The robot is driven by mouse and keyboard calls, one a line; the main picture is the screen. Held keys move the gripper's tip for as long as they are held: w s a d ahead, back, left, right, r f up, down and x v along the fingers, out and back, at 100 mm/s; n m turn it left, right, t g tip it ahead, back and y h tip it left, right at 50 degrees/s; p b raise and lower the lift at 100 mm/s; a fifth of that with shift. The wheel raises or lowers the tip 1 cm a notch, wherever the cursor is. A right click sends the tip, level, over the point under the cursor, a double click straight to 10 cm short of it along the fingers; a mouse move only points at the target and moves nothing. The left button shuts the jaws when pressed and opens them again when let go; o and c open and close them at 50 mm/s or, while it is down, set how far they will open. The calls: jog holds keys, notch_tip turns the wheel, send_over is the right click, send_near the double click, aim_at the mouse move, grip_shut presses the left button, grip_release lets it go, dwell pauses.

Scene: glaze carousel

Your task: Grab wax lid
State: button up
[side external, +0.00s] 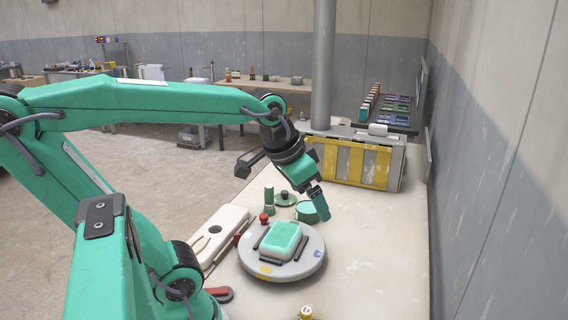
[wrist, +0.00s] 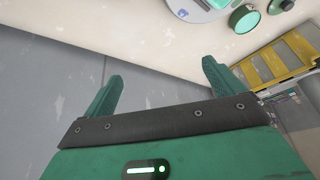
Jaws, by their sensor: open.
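A dark round lid with a knob (side external: 284,198), which looks like the wax lid, lies on the pale table behind the turntable. It also shows at the top right edge of the wrist view (wrist: 278,5), partly cut off. A green round pot (side external: 306,212) stands beside it, to its right. My gripper (side external: 321,205) is above the table, to the right of the pot in the side view. In the wrist view my gripper (wrist: 160,72) is open with nothing between its fingers. The lid lies off to the upper right of them.
A grey turntable (side external: 255,268) bears a teal-topped block and dark bars. A green cylinder (side external: 269,195) and a red knob (side external: 264,219) stand near the lid. A yellow-and-grey cabinet (side external: 350,165) and a pillar (side external: 324,70) stand behind. The table's right side is clear beside the wall.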

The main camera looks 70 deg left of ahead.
jog(key=w+a+r+g, duration=0.1)
jog(key=w+a+g, duration=0.1)
jog(key=w+a, duration=0.65)
jog(key=n+g, duration=0.2)
jog(key=g, duration=0.1)
send_over(285, 191)
jog(key=shift+h, duration=0.3)
jog(key=f, duration=1.9)
jog(key=shift+w+d+f, duration=0.1)
jog(key=shift+w+d, duration=0.05)
jog(key=shift+d, duration=0.05)
jog(key=shift+a+f, duration=0.3)
jog(key=shift+f, duration=1.35)
jog(key=shift+f, duration=0.1)
jog(key=shift+s+d+f, duration=0.1)
jog(key=shift+f, duration=1.15)
jog(key=shift+s+f, duration=0.1)
jog(key=shift+f, duration=1.1)
